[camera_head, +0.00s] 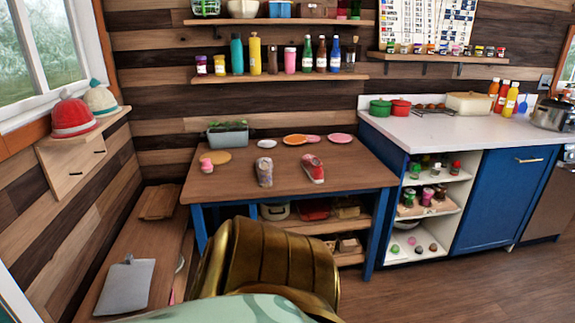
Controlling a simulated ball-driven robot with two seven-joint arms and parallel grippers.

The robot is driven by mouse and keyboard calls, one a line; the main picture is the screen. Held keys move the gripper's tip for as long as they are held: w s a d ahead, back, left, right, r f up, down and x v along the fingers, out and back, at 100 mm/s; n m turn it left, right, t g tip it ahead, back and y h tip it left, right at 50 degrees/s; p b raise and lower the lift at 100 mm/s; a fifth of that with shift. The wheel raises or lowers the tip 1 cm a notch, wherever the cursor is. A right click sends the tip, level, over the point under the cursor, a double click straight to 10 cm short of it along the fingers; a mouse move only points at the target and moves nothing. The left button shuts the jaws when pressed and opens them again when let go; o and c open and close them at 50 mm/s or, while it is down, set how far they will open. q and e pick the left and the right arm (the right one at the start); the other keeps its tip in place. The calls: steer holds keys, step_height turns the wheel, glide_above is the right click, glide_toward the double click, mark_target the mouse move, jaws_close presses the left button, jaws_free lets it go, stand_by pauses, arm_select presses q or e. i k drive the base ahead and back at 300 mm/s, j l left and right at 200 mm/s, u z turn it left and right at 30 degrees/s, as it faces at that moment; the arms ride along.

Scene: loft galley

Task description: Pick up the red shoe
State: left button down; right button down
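The red shoe (313,168), with white parts, lies on the wooden top of the blue-legged table (225,184), near the table's middle. A greyish-brown shoe (264,172) lies just left of it, apart from it. Neither of my grippers is in view. Nothing is seen touching the red shoe.
On the table stand a grey planter (228,138), a pink cup (206,165) and several plates, including an orange one (295,140). A gold ribbed shape (265,265) fills the near foreground; I cannot tell what it is. Floor (450,290) is clear at right.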

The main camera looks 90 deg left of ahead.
mark_target(310, 164)
steer(key=u, duration=2.6)
